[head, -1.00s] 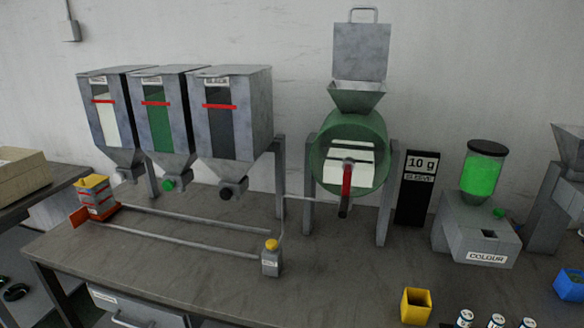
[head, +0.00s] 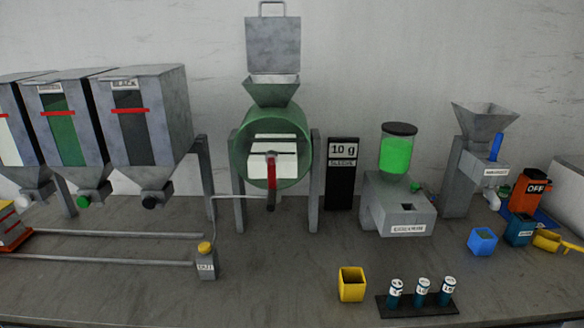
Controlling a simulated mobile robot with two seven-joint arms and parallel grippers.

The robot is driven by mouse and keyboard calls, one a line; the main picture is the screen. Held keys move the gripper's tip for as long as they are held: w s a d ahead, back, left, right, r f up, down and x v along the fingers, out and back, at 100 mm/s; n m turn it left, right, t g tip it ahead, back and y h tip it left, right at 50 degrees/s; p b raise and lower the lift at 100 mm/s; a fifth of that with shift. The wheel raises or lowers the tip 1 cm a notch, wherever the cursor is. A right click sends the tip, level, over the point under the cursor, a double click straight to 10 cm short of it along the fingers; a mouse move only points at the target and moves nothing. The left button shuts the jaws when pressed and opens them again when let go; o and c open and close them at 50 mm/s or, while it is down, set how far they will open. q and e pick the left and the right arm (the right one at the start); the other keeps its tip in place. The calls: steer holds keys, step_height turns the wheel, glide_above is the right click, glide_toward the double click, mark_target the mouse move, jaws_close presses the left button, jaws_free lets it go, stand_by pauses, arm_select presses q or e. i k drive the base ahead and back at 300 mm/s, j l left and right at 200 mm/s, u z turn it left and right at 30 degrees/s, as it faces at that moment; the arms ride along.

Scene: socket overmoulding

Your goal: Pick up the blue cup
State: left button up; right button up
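The blue cup (head: 482,241) stands on the bench at the right, open at the top. It is in front of the grey hopper machine and to the right of the colour dispenser. Nothing touches it that I can see. A darker teal container (head: 519,230) stands just to its right. Neither of my grippers shows in the head view.
A yellow cup (head: 351,284) and a dark rack (head: 418,305) of several labelled vials stand at the front. The colour dispenser (head: 398,205) and hopper machine (head: 480,165) stand behind. A yellow tool (head: 556,243) and an orange box marked OFF (head: 527,193) are at far right.

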mark_target(482, 242)
steer(key=z, duration=1.4)
steer(key=i+l, duration=0.25)
steer(key=l, duration=0.15)
steer(key=i+l, duration=0.55)
steer(key=l, duration=0.25)
steer(key=l+u, duration=0.1)
steer(key=u, duration=0.25)
steer(key=i+l+u, duration=0.1)
steer(key=u, duration=0.25)
steer(key=l+u, duration=0.2)
steer(key=u, duration=0.15)
